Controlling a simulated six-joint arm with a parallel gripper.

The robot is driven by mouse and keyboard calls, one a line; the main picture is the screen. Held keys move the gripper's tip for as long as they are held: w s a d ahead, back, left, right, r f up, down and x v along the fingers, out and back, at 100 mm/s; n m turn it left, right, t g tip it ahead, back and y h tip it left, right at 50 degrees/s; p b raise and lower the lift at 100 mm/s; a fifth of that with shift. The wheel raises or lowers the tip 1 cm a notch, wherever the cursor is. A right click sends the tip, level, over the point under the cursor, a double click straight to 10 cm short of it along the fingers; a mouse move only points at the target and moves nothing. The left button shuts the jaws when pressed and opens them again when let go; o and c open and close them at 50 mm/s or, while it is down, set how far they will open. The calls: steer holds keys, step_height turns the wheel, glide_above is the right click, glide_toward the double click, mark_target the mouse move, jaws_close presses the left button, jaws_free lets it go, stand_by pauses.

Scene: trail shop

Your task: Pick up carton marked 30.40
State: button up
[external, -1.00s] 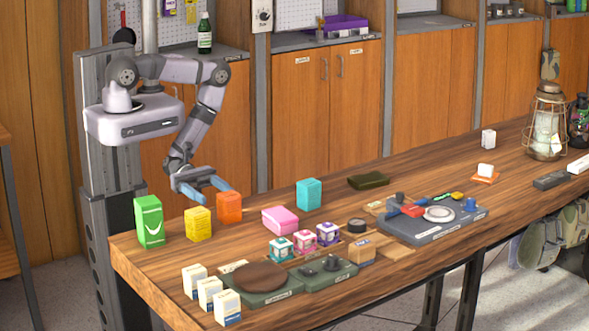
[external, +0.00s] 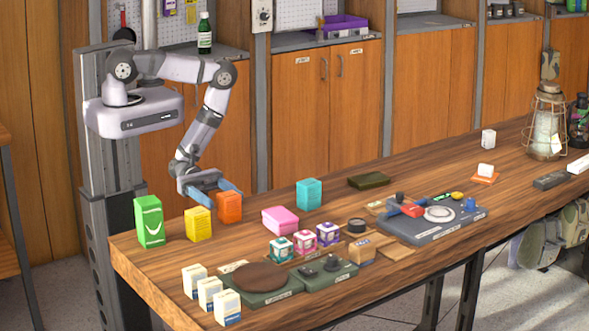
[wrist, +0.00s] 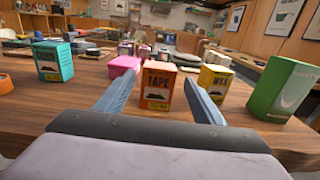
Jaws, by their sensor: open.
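An orange carton (external: 229,208) stands upright near the back edge of the wooden table. In the wrist view the orange carton (wrist: 158,86) reads TAPE and has a small yellow label low on its face, too small to read surely, so I cannot confirm 30.40. My gripper (external: 222,195) is open at the carton's back side. In the wrist view the blue fingers of my gripper (wrist: 160,84) lie left and right of the carton, with gaps on both sides. A yellow carton (wrist: 215,79), reading WAX, stands just beyond the right finger.
A green carton (external: 149,221) stands left of the yellow one. A pink box (external: 280,220) lies to the right, with a teal carton (external: 309,194) beyond it. Several small boxes and trays fill the front. The table (external: 345,223) has bare wood between the cartons.

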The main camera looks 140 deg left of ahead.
mark_target(229, 200)
steer(key=shift+w+r+p, duration=0.3)
steer(key=shift+w+p, duration=0.25)
steer(key=shift+w, duration=0.35)
steer(key=shift+w+f, duration=0.2)
steer(key=shift+w, duration=0.75)
steer(key=shift+c, duration=0.2)
steer(key=c, duration=1.2)
steer(key=shift+o, duration=0.2)
steer(key=shift+r+p, duration=0.1)
steer(key=shift+p, duration=0.2)
step_height(229, 200, up, 10)
steer(key=p, duration=0.8)
